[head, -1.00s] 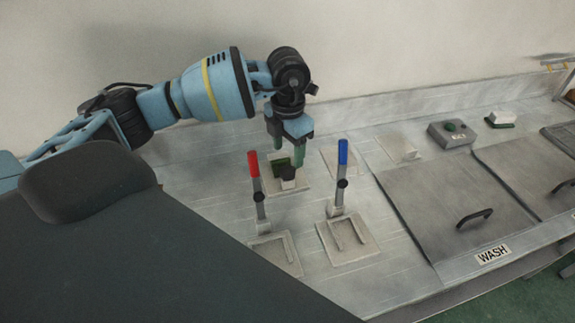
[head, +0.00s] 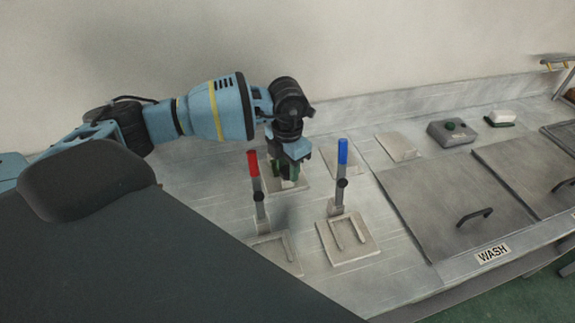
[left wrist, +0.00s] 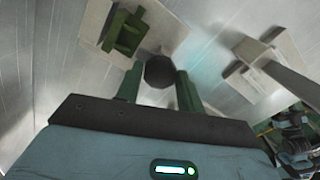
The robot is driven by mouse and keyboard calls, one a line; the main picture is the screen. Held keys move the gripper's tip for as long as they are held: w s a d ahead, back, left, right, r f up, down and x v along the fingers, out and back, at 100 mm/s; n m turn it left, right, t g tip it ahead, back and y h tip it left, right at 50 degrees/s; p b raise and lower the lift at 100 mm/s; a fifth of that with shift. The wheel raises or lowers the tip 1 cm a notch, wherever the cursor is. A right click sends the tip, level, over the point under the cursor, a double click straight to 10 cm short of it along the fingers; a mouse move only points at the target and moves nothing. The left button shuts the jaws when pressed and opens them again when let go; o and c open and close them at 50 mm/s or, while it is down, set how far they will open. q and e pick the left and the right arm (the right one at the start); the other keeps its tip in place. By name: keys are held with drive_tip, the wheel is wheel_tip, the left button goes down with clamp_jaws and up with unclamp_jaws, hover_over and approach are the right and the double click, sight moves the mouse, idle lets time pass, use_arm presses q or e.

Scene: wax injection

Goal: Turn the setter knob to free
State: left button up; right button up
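The setter knob, a dark round knob (left wrist: 160,72), stands at a pale plate (left wrist: 179,32) in the left wrist view. My left gripper (left wrist: 160,70) is open, with one green finger on each side of the knob. Thin gaps seem to show between knob and fingers; contact is unclear. A green block-like part (left wrist: 125,32) sits on the plate beside the knob. In the head view my left gripper (head: 287,176) points down over the same plate (head: 302,188) and mostly hides the knob. I cannot read any setting mark. My right gripper is not in view.
A flat lid with a handle (head: 455,195), marked WASH, lies to the right. A grey button box (head: 452,134) is behind it.

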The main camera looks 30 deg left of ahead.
use_arm(q)
drive_tip(key=c, duration=0.4)
drive_tip(key=shift+r+n+p, duration=0.2)
drive_tip(key=shift+n+p, duration=0.35)
drive_tip(key=shift+n, duration=1.25)
drive_tip(key=shift+f+n+p, duration=0.15)
drive_tip(key=shift+n+p, duration=0.2)
drive_tip(key=shift+n, duration=0.65)
drive_tip(key=n, duration=1.2)
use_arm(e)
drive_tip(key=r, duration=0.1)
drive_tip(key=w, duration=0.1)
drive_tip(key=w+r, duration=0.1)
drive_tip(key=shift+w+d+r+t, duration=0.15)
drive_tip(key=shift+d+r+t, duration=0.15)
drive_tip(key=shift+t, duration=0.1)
use_arm(q)
drive_tip(key=shift+n, duration=0.3)
drive_tip(key=o, duration=1)
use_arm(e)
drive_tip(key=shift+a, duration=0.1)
